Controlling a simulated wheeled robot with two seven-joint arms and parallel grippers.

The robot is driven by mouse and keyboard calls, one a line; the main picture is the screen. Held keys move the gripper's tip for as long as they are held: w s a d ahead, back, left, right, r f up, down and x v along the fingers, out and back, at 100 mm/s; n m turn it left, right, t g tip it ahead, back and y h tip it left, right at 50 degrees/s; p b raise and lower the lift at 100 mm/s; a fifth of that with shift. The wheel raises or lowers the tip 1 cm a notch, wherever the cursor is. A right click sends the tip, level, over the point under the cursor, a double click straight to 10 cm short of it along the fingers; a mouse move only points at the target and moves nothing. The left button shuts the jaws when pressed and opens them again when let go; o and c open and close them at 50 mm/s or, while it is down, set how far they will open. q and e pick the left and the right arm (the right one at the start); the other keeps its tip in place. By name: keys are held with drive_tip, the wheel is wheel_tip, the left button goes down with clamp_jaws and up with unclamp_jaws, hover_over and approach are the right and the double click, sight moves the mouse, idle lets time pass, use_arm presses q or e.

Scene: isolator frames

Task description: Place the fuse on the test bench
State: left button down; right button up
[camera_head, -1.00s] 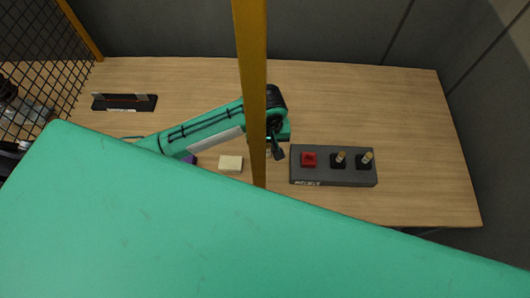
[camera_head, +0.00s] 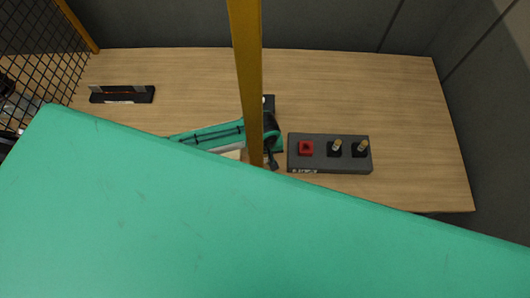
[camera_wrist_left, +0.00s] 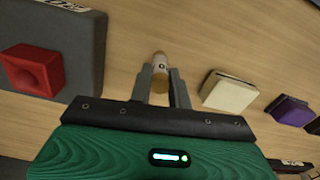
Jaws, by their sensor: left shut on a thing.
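My left gripper (camera_head: 270,160) is low over the table, just left of a dark grey box (camera_head: 330,168) and partly behind a yellow post. In the left wrist view its two grey fingers (camera_wrist_left: 160,88) are shut on the fuse (camera_wrist_left: 160,66), a short cylinder with a pale body and a tan end. The fuse is hidden in the head view. The grey box has a red square socket (camera_head: 306,148) and two black holders with upright tan-topped cylinders. The box and red socket also show at the left of the wrist view. I cannot tell which thing is the test bench.
A cream block (camera_wrist_left: 229,91) and a purple block (camera_wrist_left: 290,110) lie right of the fingers in the wrist view. A black stand (camera_head: 122,95) is at the table's back left. The yellow post (camera_head: 246,70) crosses the head view. The back right of the table is clear.

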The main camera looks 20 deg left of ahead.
use_arm(q)
drive_tip(key=c, duration=1.4)
unclamp_jaws()
drive_tip(key=shift+f, duration=0.1)
drive_tip(key=shift+o, duration=0.5)
wheel_tip(320, 180, up, 12)
drive_tip(key=b, duration=0.1)
drive_tip(key=shift+r, duration=0.2)
drive_tip(key=shift+w, duration=0.1)
